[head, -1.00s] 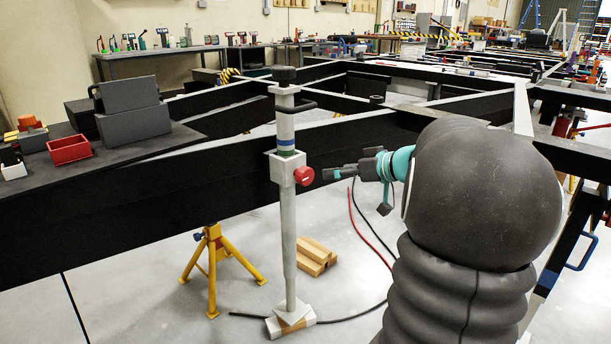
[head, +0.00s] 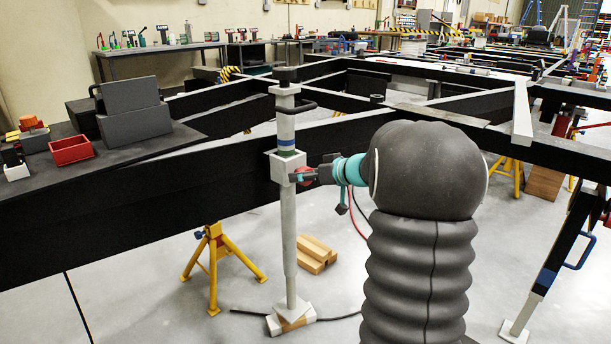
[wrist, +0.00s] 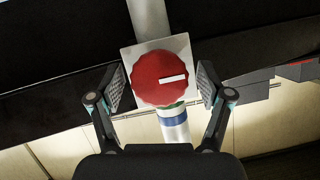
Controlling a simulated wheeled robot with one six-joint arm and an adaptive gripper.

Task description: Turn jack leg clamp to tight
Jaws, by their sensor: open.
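The clamp is a red scalloped knob (wrist: 157,84) with a white bar mark on its face; the mark points to the right in the wrist view. It sits on the grey clamp block (head: 284,166) of the upright jack leg (head: 289,225). My gripper (wrist: 160,88) is open, with one finger on each side of the knob. A gap shows between each finger pad and the knob. In the head view my gripper (head: 308,174) is at the knob and partly covers it. I cannot tell there how far the fingers reach past its face.
A black chassis beam (head: 130,203) runs behind the jack leg. A yellow stand (head: 213,262) is under it at left. Wooden blocks (head: 314,255) lie on the floor behind the leg. A red bin (head: 71,150) and grey boxes stand on a surface at left.

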